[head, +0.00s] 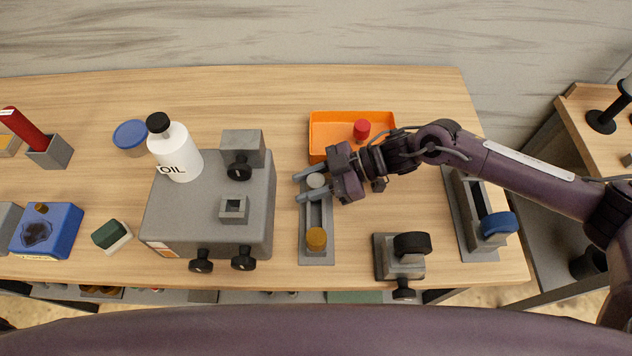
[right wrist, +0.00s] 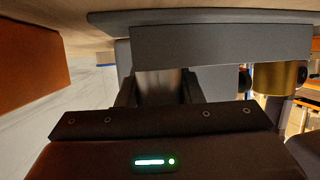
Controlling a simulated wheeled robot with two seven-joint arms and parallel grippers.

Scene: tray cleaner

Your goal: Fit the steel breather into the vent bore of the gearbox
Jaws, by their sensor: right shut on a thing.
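The steel breather (head: 316,181) is a short pale grey cylinder at the far end of a narrow grey rack (head: 318,258). My right gripper (head: 298,187) reaches in from the right and is shut on it; its fingers lie on either side. In the right wrist view the shiny steel cylinder (right wrist: 163,86) shows between the two fingers, against the grey rack wall (right wrist: 220,45). The gearbox (head: 205,205) is a large grey block left of the rack. A small square socket (head: 234,208) on its top looks like the vent bore; its inside is hard to see. My left gripper is not in view.
A brass cylinder (head: 316,239) stands in the rack's near end. A white oil bottle (head: 174,150) stands on the gearbox beside a raised block with a black knob (head: 239,168). An orange tray (head: 330,122) with a red piece lies behind my gripper.

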